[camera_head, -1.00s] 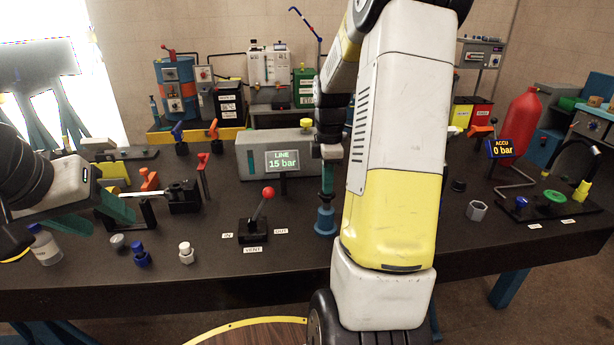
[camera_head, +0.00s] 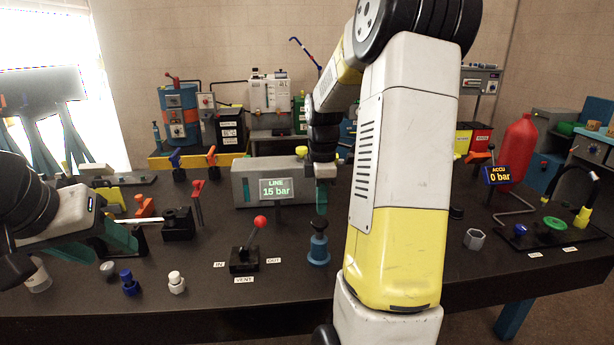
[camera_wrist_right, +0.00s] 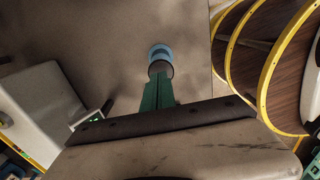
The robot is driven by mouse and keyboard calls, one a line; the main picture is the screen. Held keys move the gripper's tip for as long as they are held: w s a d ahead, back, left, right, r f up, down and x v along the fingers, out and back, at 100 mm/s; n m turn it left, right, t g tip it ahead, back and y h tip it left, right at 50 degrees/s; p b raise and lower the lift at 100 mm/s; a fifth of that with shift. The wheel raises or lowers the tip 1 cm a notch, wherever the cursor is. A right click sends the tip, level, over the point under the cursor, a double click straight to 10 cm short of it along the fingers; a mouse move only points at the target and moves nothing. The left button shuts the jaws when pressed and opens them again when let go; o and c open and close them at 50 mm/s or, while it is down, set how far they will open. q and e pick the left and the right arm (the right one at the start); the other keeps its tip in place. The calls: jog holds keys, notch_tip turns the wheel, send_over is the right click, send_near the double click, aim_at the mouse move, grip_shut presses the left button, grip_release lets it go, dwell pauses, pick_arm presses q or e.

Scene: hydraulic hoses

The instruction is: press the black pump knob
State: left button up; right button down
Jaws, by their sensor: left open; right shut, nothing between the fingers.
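The black pump knob (camera_head: 319,224) sits on top of a blue pump body (camera_head: 318,250) that stands upright near the front of the dark bench. My right gripper (camera_head: 321,209) points straight down just above the knob, fingers closed and empty. I cannot tell whether the fingertips touch it. In the right wrist view, the green fingers (camera_wrist_right: 158,92) meet side by side, with the dark knob top (camera_wrist_right: 160,69) and blue pump body (camera_wrist_right: 160,52) beyond their tips.
A red-ball lever (camera_head: 260,222) stands left of the pump, with a display (camera_head: 276,189) reading 15 bar behind it. Blue (camera_head: 130,284) and white (camera_head: 176,283) fittings stand at front left. My right arm hides the bench right of the pump.

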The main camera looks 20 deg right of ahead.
aim_at(319, 223)
notch_tip(319, 223, up, 9)
jog(key=shift+a+f, duration=0.15)
jog(key=shift+f, duration=0.05)
dwell(2.1)
jog(key=s+a+r+m+t+y, duration=0.1)
jog(key=s+a+m+t, duration=0.2)
jog(key=s+a+m, duration=0.4)
jog(key=s+a+r+m+t+y, duration=0.1)
jog(key=s+a+r+m+t, duration=0.1)
jog(key=s+a+m, duration=0.5)
jog(key=s+t, duration=0.1)
jog(key=s, duration=0.3)
jog(key=shift+s+r+m, duration=0.3)
jog(key=shift+s, duration=0.05)
